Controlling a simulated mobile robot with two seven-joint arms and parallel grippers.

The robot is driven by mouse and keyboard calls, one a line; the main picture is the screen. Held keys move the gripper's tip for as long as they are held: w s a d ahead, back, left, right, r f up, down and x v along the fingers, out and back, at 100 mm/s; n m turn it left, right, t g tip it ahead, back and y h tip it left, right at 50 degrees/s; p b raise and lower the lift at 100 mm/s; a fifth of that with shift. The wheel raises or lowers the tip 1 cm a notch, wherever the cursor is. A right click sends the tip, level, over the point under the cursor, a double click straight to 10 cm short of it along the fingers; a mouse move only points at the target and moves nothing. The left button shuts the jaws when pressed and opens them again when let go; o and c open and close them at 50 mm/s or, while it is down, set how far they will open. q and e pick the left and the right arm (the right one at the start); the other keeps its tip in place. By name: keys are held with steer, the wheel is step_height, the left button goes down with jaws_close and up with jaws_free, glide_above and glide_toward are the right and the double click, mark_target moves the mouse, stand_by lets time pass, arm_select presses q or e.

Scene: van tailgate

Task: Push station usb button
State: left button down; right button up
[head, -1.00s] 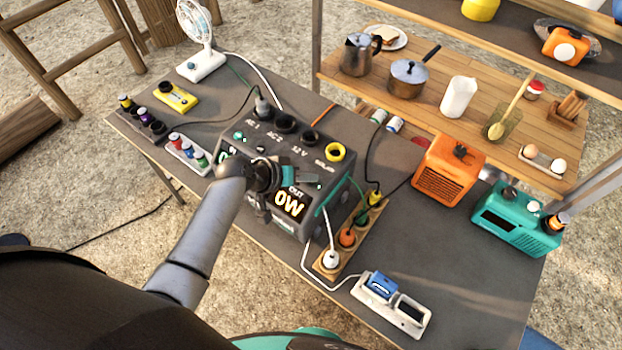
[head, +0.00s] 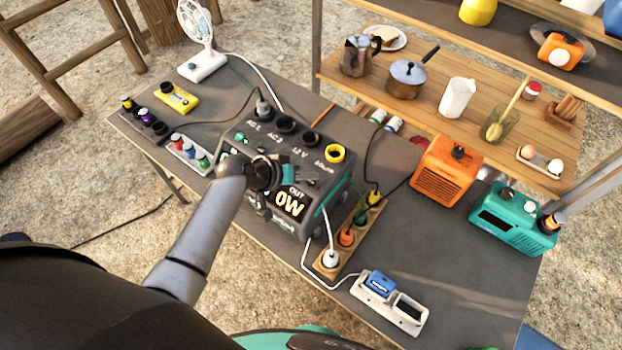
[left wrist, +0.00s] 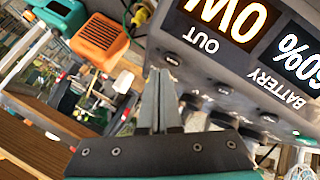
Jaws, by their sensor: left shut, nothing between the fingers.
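The dark grey power station (head: 318,198) stands on the table, with sockets marked AC 1, AC 2 and 12 V on top. Its lit display (head: 290,204) reads OUT 0W; the left wrist view also shows a battery reading (left wrist: 300,62) of about 60%. My left gripper (head: 306,176) is in front of the station and hides part of its face. In the left wrist view its fingers (left wrist: 159,75) are shut and empty, tips close to a small dark button (left wrist: 173,59) below the OUT display. I cannot tell whether they touch, or which button is USB. My right gripper is not in view.
A wooden power strip (head: 352,240) with plugs and cables lies right of the station. A white charger (head: 405,313) holds a blue battery. A fan (head: 203,62), a yellow device (head: 178,98) and an orange heater-like box (head: 446,172) stand around.

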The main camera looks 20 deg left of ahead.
mark_target(308, 186)
arm_select(q)
step_height(308, 186, up, 4)
steer(key=p, duration=0.4)
steer(key=shift+r, duration=0.1)
steer(key=shift+r+p, duration=0.45)
steer(key=shift+r, duration=0.35)
